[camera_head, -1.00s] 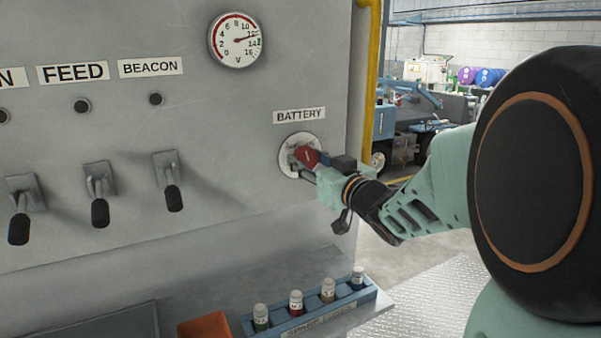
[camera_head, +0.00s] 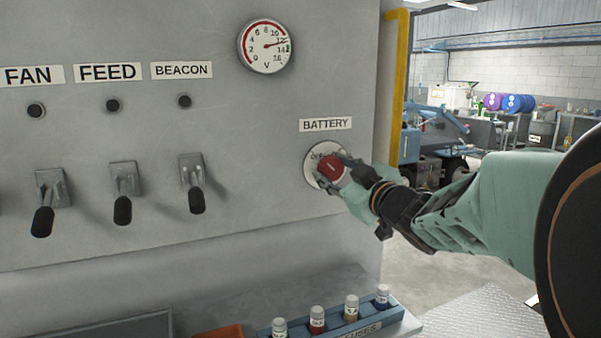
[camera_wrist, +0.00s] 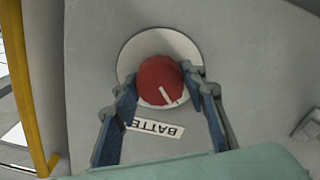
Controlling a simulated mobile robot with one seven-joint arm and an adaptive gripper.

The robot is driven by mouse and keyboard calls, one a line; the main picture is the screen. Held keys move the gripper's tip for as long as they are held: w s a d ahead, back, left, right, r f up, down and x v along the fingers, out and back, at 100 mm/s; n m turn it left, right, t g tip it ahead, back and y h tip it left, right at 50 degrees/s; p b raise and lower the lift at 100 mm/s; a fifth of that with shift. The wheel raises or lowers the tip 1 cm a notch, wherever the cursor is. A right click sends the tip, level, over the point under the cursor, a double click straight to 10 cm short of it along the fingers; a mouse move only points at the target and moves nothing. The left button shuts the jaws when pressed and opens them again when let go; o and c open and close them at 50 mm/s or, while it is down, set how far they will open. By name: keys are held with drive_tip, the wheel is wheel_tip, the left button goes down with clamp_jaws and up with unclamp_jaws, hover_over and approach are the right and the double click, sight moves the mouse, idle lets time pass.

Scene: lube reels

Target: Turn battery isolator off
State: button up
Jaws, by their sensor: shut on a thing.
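The battery isolator is a red round knob (camera_head: 331,168) on a pale round plate (camera_head: 312,153) under the BATTERY label (camera_head: 325,124), at the right of the grey panel. In the wrist view the red knob (camera_wrist: 161,80) carries a white line pointing down and slightly right. My gripper (camera_head: 345,170) is at the knob. In the wrist view the fingers of my gripper (camera_wrist: 162,92) stand on both sides of the knob and are shut on it. The lettering on the plate is largely hidden by the knob and fingers.
Three black-handled levers, the middle one (camera_head: 123,195) among them, stick out of the panel at left. A voltage gauge (camera_head: 265,46) sits above, its needle raised. A blue rack (camera_head: 372,325) of small bottles stands on the ledge below. A yellow pipe (camera_head: 396,90) runs along the panel's right edge.

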drive_tip(key=o, duration=1.2)
drive_tip(key=shift+c, duration=0.2)
